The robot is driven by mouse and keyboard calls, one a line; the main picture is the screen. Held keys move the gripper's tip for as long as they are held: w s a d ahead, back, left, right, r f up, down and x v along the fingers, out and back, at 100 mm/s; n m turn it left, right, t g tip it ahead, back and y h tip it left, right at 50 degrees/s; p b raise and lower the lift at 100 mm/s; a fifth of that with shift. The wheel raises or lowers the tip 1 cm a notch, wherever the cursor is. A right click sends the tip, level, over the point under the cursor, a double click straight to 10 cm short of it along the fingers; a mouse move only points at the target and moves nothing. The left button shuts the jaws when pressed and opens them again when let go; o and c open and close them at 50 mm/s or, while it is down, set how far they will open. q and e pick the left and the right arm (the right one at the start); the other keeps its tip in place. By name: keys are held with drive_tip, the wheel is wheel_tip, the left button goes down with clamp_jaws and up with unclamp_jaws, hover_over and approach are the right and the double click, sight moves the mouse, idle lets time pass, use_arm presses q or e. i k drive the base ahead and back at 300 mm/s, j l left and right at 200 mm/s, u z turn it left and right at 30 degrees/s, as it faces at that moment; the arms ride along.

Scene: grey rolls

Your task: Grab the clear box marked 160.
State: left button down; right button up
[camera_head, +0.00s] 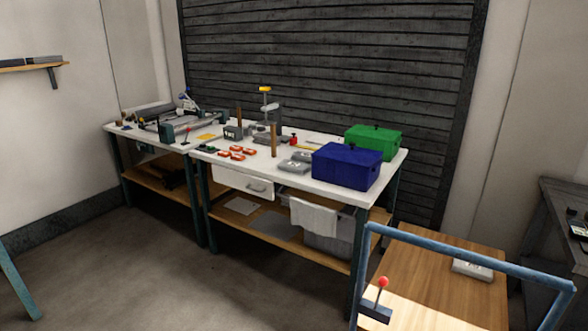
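No box in view shows a readable 160. Two small grey box-like things (293,166) lie on the white workbench (235,158), left of the blue box; a dark mark on one is too small to read. Another pale grey box-like thing (472,268) with an unreadable dark mark lies on the wooden top of a cart (425,285) at the lower right. I cannot tell whether any of these is the clear box. Neither of my grippers is in view.
A blue box (347,167) and a green box (372,141) stand at the bench's right end. A greyish bin (328,240) sits on the lower shelf behind a hanging cloth (313,217). The cart's blue handle frame (465,252) rises at front right.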

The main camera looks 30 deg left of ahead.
sight(300, 168)
drive_tip(key=i+j, duration=0.2)
drive_tip(key=j, duration=0.2)
drive_tip(key=i+j+z, duration=0.1)
drive_tip(key=j, duration=0.3)
drive_tip(key=i+j, duration=0.3)
drive_tip(key=j, duration=0.15)
drive_tip(key=i+j+z, duration=0.1)
drive_tip(key=j, duration=0.35)
drive_tip(key=i+j, duration=0.3)
drive_tip(key=j, duration=0.15)
drive_tip(key=i+j+z, duration=0.1)
drive_tip(key=j, duration=0.3)
drive_tip(key=i+j, duration=0.25)
drive_tip(key=j, duration=0.2)
drive_tip(key=i+j+z, duration=0.1)
drive_tip(key=j, duration=0.4)
drive_tip(key=i+l, duration=0.05)
